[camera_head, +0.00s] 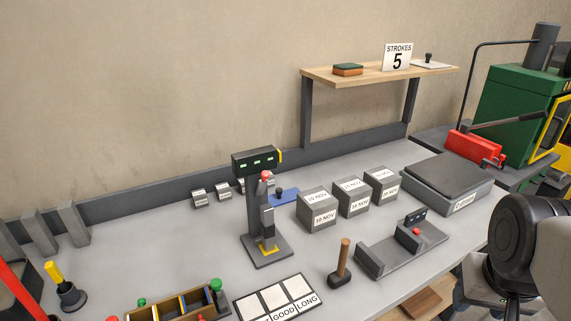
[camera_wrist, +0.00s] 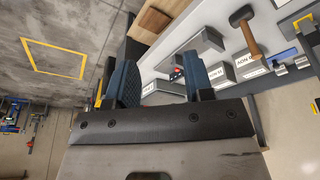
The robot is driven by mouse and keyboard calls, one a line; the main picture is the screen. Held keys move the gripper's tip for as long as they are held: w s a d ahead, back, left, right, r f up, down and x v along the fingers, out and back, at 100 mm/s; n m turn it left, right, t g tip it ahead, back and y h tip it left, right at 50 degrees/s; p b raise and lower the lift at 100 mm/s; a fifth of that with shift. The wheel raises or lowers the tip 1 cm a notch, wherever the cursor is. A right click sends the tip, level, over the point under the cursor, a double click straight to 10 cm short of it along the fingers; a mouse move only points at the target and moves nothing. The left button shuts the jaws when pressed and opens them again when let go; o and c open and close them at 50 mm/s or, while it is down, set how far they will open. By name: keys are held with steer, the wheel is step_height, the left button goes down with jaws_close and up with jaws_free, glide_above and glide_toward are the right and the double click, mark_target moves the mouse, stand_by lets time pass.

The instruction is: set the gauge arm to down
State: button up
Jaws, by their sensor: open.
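In the head view, an upright grey gauge stand (camera_head: 256,220) stands on the bench with a black display box (camera_head: 255,160) on top. The box shows several green marks. A red knob (camera_head: 265,175) sits just below it; how the arm is set is hard to tell at this size. A low grey cradle (camera_head: 376,262) further right also carries a small display and a red knob (camera_head: 416,231). My gripper (camera_wrist: 160,82) is open and empty in the wrist view, with its two dark blue padded fingers apart. It is well away from the upright stand, and its fingers are not visible in the head view.
A mallet (camera_head: 340,268) stands between the stand and the cradle. Labelled grey blocks (camera_head: 317,214) sit behind, with a grey scale (camera_head: 447,185) to their right. A sorting plate (camera_head: 278,299) and a divided box (camera_head: 175,307) lie in front.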

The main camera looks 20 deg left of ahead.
mark_target(267, 176)
steer(key=w+a+n+t+y, duration=0.2)
steer(key=w+a+t, duration=0.2)
steer(key=w+a, duration=0.45)
steer(key=w+a+n+t+y, duration=0.15)
steer(key=w+a+t, duration=0.35)
steer(key=w, duration=0.7)
steer(key=a+n+y, duration=0.2)
steer(key=a+y, duration=0.1)
steer(key=a, duration=0.5)
steer(key=a+n+g+y, duration=0.1)
steer(key=a+n+y, duration=0.2)
steer(key=a, duration=0.5)
steer(key=a+f+n+y, duration=0.1)
steer(key=a+n+y, duration=0.1)
steer(key=a+y, duration=0.3)
steer(key=shift+w+a+n+g+y, duration=0.15)
steer(key=shift+a+n, duration=0.05)
steer(key=shift+a, duration=0.75)
steer(key=shift+w+a+n+g+y, duration=0.1)
steer(key=shift+a+n+g, duration=0.05)
steer(key=shift+a, duration=0.8)
steer(key=shift+a, duration=0.1)
steer(key=shift+x, duration=3.85)
jaws_close()
